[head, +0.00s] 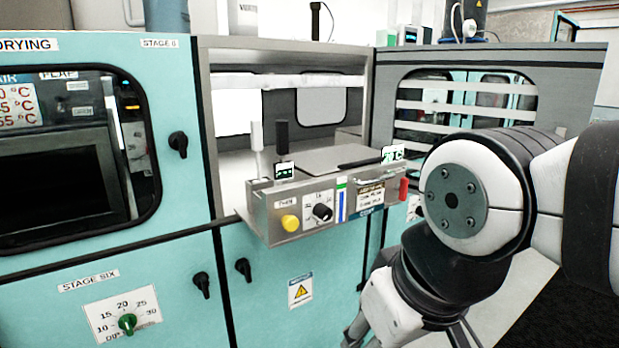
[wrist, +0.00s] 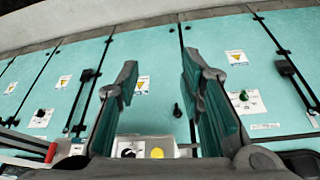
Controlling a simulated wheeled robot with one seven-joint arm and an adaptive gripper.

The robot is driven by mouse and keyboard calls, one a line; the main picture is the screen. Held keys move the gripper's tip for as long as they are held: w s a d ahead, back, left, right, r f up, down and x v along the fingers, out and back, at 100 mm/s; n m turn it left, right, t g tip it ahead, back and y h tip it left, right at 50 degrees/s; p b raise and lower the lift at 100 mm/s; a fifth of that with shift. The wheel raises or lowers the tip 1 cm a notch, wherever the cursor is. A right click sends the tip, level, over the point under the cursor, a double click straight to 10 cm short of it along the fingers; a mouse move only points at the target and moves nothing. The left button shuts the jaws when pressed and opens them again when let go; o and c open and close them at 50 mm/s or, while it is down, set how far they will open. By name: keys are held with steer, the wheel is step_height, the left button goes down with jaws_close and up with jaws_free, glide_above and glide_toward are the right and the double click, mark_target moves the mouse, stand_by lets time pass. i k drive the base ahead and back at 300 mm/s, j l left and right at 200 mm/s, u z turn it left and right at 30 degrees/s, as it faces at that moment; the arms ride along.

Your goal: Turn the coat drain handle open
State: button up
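A small red handle (head: 404,189) sits at the right end of the metal control panel (head: 290,239), beside a label plate. It also shows at the lower left of the wrist view (wrist: 50,153). It looks like the coat drain handle, but the lettering is too small to read surely. My gripper (wrist: 160,78) is open and empty, its two fingers wide apart over the teal cabinet fronts. In the head view, my gripper is low and right of centre, below the panel, with its fingertips partly cut off by the bottom edge. It is apart from the red handle.
The panel also carries a yellow button (head: 290,223) and a black dial (head: 322,212). It juts out from an open bay. Teal cabinet doors have black latches (head: 243,269) and a green dial (head: 127,323). My arm hides the right side.

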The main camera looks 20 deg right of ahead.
mark_target(404, 188)
steer(key=z, duration=0.75)
steer(key=i+l, duration=0.1)
steer(key=l, duration=0.5)
steer(key=i+l, duration=0.1)
steer(key=l, duration=0.55)
